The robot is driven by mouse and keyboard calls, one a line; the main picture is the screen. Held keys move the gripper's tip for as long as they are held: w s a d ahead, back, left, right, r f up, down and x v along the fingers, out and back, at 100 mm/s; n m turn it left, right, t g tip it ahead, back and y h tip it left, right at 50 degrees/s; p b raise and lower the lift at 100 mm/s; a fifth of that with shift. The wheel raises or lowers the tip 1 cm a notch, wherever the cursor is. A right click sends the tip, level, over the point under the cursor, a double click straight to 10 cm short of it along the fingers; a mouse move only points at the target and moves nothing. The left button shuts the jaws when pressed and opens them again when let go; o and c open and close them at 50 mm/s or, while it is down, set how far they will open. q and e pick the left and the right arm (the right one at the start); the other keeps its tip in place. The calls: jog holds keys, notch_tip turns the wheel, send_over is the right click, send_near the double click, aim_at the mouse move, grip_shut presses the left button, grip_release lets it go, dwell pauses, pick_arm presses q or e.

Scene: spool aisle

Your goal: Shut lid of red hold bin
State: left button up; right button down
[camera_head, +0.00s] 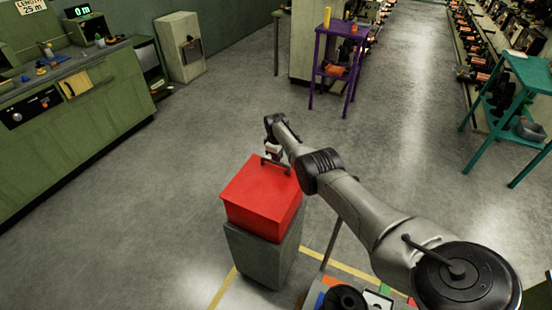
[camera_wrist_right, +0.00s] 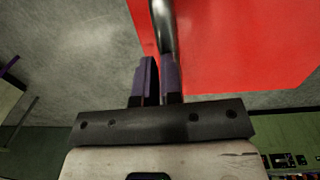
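The red hold bin (camera_head: 255,218) sits on a grey pedestal in the middle of the head view. Its red lid (camera_head: 258,183) lies over the top and looks flat, with no clear gap at the near edges. The far edge is partly hidden by my right arm. A grey bar handle (camera_head: 284,167) stands at the lid's far side. My right gripper (camera_head: 273,154) is at this handle. In the right wrist view its purple fingers (camera_wrist_right: 159,75) are close together at the end of the metal handle (camera_wrist_right: 162,25), beside the red surface (camera_wrist_right: 240,45). My left gripper is not in view.
The grey pedestal (camera_head: 262,257) stands on open concrete floor with yellow lines. A green workbench (camera_head: 70,110) is at the left. A purple stand (camera_head: 338,65) is at the back, and a teal stand (camera_head: 515,100) is at the right. Floor around the bin is mostly clear.

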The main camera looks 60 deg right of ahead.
jog(key=shift+s+f, duration=0.1)
jog(key=shift+f, duration=0.4)
jog(key=shift+r+p, duration=0.4)
jog(key=shift+r, duration=0.2)
notch_tip(320, 180, up, 14)
jog(key=d+p, duration=0.3)
jog(key=p, duration=0.1)
jog(key=shift+w+f+p, duration=0.2)
jog(key=shift+f+p, duration=0.05)
jog(key=shift+p, duration=0.15)
